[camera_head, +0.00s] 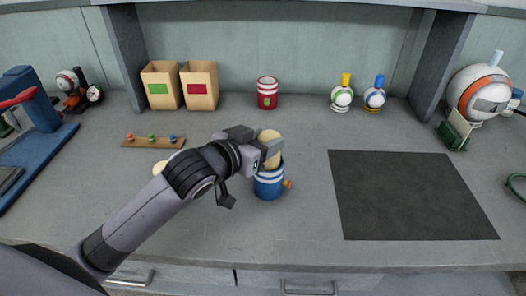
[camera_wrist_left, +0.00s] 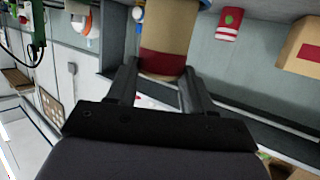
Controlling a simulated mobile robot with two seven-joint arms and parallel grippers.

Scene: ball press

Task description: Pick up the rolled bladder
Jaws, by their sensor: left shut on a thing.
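My left gripper (camera_head: 266,152) is shut on the rolled bladder (camera_head: 268,136), a cream roll that shows just above and behind the fingers in the head view. In the left wrist view, the tan roll with a dark red band (camera_wrist_left: 163,38) sits between the two fingers. The blue cup with white stripes (camera_head: 268,184) is directly below the gripper in the head view. The fingers hide part of the roll and the cup's rim, so I cannot tell whether the roll's lower end is inside the cup. My right gripper is not in view.
A dark mat (camera_head: 410,195) lies bare on the right. Two cardboard boxes (camera_head: 160,86) and a red striped cup (camera_head: 268,93) stand at the back. A wooden strip with pegs (camera_head: 153,141) lies left of my arm. A blue press (camera_head: 40,130) stands at far left.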

